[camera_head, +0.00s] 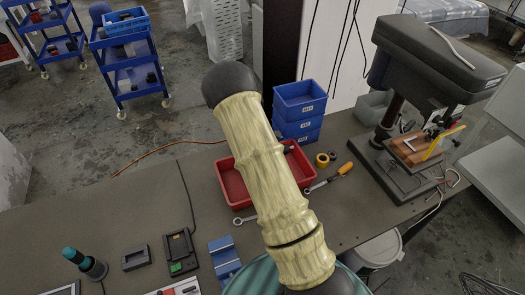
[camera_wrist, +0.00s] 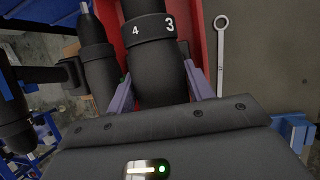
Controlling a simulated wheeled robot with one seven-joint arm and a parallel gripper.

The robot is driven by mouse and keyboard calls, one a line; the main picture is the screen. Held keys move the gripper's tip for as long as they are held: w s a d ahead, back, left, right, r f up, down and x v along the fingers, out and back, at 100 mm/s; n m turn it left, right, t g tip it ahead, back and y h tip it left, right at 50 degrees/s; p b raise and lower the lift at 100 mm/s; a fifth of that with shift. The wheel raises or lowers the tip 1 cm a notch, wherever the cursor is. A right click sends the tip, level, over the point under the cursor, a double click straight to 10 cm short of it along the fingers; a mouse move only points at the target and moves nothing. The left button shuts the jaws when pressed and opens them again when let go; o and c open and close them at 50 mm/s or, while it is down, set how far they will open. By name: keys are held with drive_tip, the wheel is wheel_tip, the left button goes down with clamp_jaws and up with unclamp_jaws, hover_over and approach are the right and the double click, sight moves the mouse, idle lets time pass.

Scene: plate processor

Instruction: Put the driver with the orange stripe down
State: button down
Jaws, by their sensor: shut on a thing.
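In the wrist view my gripper (camera_wrist: 160,88) is shut on a black driver (camera_wrist: 155,62), with a finger on each side of its body. The driver has a dark collar with white numbers 4 and 3. I see no orange stripe on the part that shows. A red tray (camera_wrist: 207,35) lies behind it. In the head view the red tray (camera_head: 232,183) stands on the workbench, partly covered by my pale arm. My gripper and the held driver are mostly or wholly hidden behind that arm there.
A second dark tool (camera_wrist: 97,60) with a silver tip is close on the left in the wrist view. A wrench (camera_wrist: 221,60) lies right of the tray. Blue bins (camera_head: 298,110), an orange-handled screwdriver (camera_head: 338,174) and a drill press (camera_head: 425,75) stand around the tray on the bench.

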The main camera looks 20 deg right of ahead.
idle(0.3)
drive_tip(key=shift+f+p, duration=0.6)
drive_tip(key=shift+f, duration=1.45)
drive_tip(key=c, duration=0.6)
unclamp_jaws()
drive_tip(key=shift+f, duration=0.1)
drive_tip(key=b+v, duration=0.3)
drive_tip(key=v, duration=0.9)
drive_tip(key=shift+s+b, duration=0.1)
drive_tip(key=shift+b, duration=0.3)
